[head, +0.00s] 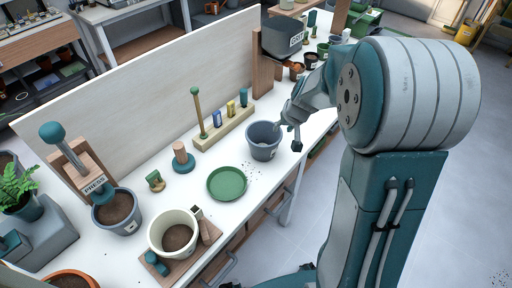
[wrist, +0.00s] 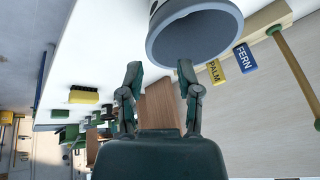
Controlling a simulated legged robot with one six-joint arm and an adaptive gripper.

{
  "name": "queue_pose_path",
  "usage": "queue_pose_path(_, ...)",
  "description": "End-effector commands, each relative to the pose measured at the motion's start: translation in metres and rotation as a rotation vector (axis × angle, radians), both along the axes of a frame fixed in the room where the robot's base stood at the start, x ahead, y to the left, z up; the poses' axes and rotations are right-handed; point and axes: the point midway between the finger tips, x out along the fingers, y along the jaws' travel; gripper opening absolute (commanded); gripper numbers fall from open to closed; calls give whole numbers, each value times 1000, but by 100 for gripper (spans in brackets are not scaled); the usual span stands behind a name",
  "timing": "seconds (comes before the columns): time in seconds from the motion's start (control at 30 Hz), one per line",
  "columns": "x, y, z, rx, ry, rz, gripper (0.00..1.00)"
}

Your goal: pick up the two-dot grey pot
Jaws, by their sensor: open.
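A grey pot (head: 262,152) stands upright on the white bench, with a small pale label low on its side; its dots are too small to read. It looks empty of soil. In the wrist view the grey pot (wrist: 165,45) shows at the top, its round mouth facing the camera. My gripper (head: 289,134) is open at the pot's right side, one finger by the rim and the other outside it. In the wrist view my gripper (wrist: 158,75) has both fingers apart, one overlapping the rim; I cannot tell whether it touches. Another grey pot (head: 127,228), soil-filled, stands under the press.
A green saucer (head: 227,198) lies left of the empty pot. A wooden rack (head: 222,129) with coloured markers stands behind it. A cream pot (head: 157,235) with soil is at the front left. A grit bin (head: 283,42) and small pots stand further back.

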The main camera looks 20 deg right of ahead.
Motion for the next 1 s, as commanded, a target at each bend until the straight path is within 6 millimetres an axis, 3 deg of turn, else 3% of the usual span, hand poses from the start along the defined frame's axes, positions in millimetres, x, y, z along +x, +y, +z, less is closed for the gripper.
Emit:
queue_pose_path(0.1, 8, 1, -21, 2, 4, -2, 45)
queue_pose_path(0.37, 16, 11, -42, -8, 2, -1, 45)
queue_pose_path(0.63, 30, 9, -78, -6, 4, -1, 45)
queue_pose_path(0.97, 34, 9, -87, -6, 0, -2, 45)
queue_pose_path(1.0, 34, 10, -87, -6, 1, -1, 40)
